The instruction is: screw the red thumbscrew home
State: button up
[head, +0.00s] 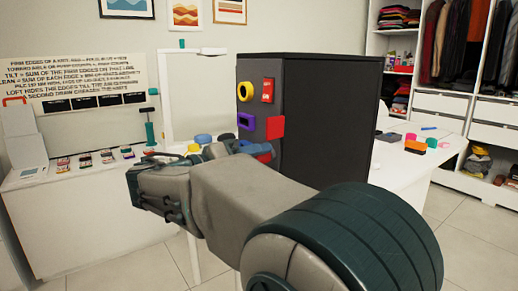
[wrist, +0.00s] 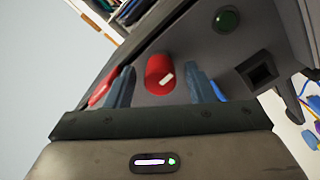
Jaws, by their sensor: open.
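The red thumbscrew (wrist: 157,68), a short red cylinder with a white mark on its face, sits on a dark grey panel (wrist: 205,55) in the wrist view. My gripper (wrist: 162,75) is open, with one blue-grey finger on each side of the thumbscrew. Gaps show between the fingers and the thumbscrew; I cannot tell how deep the fingers reach. How far the screw stands out from the panel is hard to judge.
A green round button (wrist: 227,19) and a dark square socket (wrist: 262,72) are beside the thumbscrew. Several items lie on the white table (head: 405,160) at right.

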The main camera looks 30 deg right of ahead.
jog(key=n+p, duration=0.6)
jog(key=p, duration=0.1)
jog(key=shift+r+n, duration=0.2)
jog(key=shift+n, duration=0.2)
jog(key=n+p, duration=0.6)
jog(key=p, duration=0.2)
jog(key=shift+f+n+p, duration=0.2)
jog(key=shift+n+p, duration=0.2)
jog(key=shift+p, duration=0.1)
jog(key=c, duration=1)
jog(key=shift+f+m+b, duration=0.1)
jog(key=shift+m+b, duration=1.4)
jog(key=shift+b, duration=1.05)
jog(key=shift+c, duration=0.2)
jog(key=shift+m+b, duration=2.2)
jog(key=shift+b, duration=1.3)
jog(key=shift+m+b, duration=2)
jog(key=shift+b, duration=1.35)
jog(key=shift+m+b, duration=2.1)
jog(key=shift+b, duration=1.25)
